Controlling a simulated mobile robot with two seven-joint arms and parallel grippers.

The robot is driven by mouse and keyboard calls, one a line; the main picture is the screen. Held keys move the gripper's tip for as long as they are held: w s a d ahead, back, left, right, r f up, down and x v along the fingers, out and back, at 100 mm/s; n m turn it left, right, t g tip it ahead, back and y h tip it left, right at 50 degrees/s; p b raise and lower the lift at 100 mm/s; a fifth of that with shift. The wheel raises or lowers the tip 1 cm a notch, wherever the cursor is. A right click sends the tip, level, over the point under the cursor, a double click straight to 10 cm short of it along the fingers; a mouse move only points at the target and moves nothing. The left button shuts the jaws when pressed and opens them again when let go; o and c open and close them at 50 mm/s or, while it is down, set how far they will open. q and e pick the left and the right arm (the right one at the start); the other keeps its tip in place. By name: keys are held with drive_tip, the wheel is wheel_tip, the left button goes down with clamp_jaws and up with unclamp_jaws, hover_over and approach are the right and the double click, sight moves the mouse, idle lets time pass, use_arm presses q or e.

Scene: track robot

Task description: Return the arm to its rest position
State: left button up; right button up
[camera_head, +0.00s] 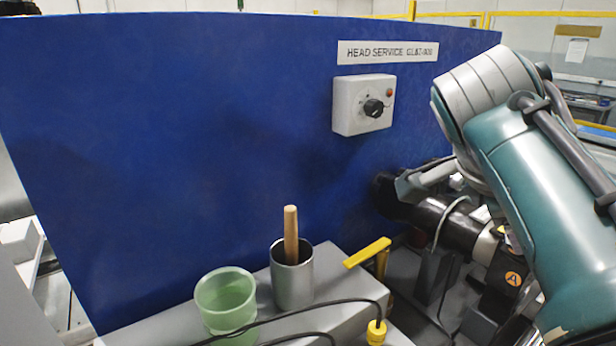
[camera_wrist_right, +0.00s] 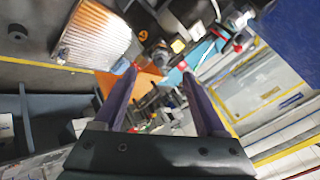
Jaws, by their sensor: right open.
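My right arm (camera_head: 540,170), teal and grey, comes in from the right in the head view and is bent up in front of the right part of the blue panel. Its hand end is low beside the panel, partly hidden by the arm, so the fingers are not clear there. In the right wrist view my right gripper (camera_wrist_right: 160,73) is open, its two fingers wide apart, with nothing held between them. My left gripper is in neither view.
The large blue panel (camera_head: 180,150) bears a white dial box (camera_head: 351,108). A black cylinder (camera_head: 455,228) lies near the arm. A green cup (camera_head: 226,300), a metal cup (camera_head: 292,283) with a wooden handle (camera_head: 291,235), and a yellow lever (camera_head: 367,252) are in front. A cable crosses there.

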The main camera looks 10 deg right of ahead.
drive_tip(key=s+a+f+n+y, duration=0.1)
drive_tip(key=s+f+n+y, duration=0.1)
drive_tip(key=s+f+n, duration=0.65)
drive_tip(key=s+a+n+y, duration=0.6)
drive_tip(key=s+a+n, duration=0.4)
drive_tip(key=s+n, duration=0.45)
wheel_tip(320, 180, up, 31)
drive_tip(key=a+n+p, duration=0.1)
drive_tip(key=n+p, duration=0.1)
drive_tip(key=p, duration=2.8)
drive_tip(key=shift+w, duration=0.15)
drive_tip(key=shift+f, duration=0.2)
drive_tip(key=shift+a, duration=0.1)
